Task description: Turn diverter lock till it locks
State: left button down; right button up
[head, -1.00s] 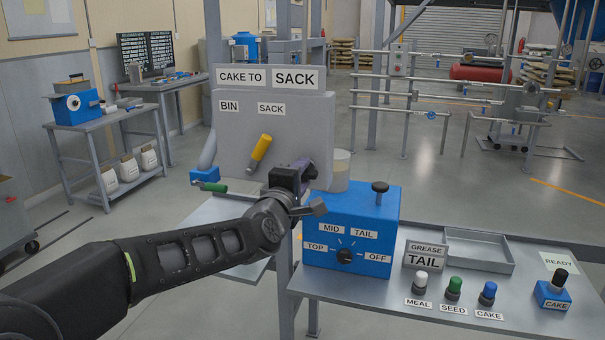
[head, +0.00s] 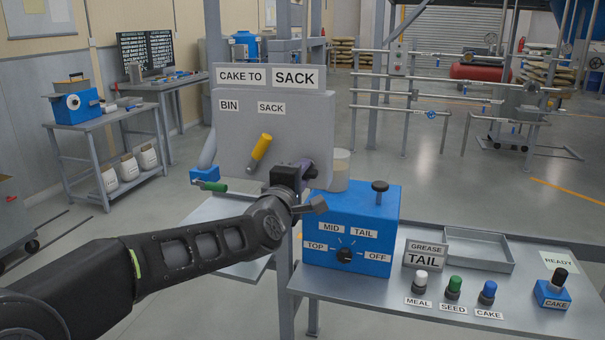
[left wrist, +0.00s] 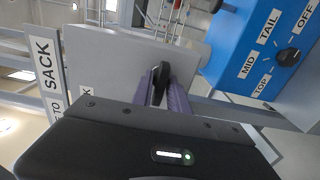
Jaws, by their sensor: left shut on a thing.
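The diverter panel (head: 240,135) is a grey plate with BIN and SACK labels under a CAKE TO SACK sign (head: 268,77). A yellow-handled lever (head: 259,150) on it leans up to the right, toward SACK. My left gripper (head: 305,171) is at the panel's lower right. In the left wrist view its purple fingers (left wrist: 172,98) are shut on a black knob (left wrist: 161,82) in front of the grey plate, which I take for the diverter lock. In the head view the gripper mostly hides this knob. My right gripper does not show.
A blue box (head: 352,235) with a selector dial stands just right of my left gripper. The bench (head: 400,300) carries a GREASE TAIL sign, several push buttons and an empty tray (head: 475,250). A green-handled lever (head: 210,186) sits left of the panel's foot.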

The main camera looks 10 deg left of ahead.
pick_arm(q)
jog(key=shift+m, duration=0.3)
jog(key=m, duration=0.3)
jog(key=m+p, duration=0.1)
jog(key=m, duration=0.3)
jog(key=shift+m, duration=0.4)
jog(key=m+p, duration=0.2)
jog(key=m, duration=0.3)
jog(key=shift+m, duration=0.3)
jog(key=shift+f+m+p, duration=0.1)
jog(key=shift+m+p, duration=0.55)
jog(key=shift+m, duration=1.35)
jog(key=c, duration=1.5)
grip_release()
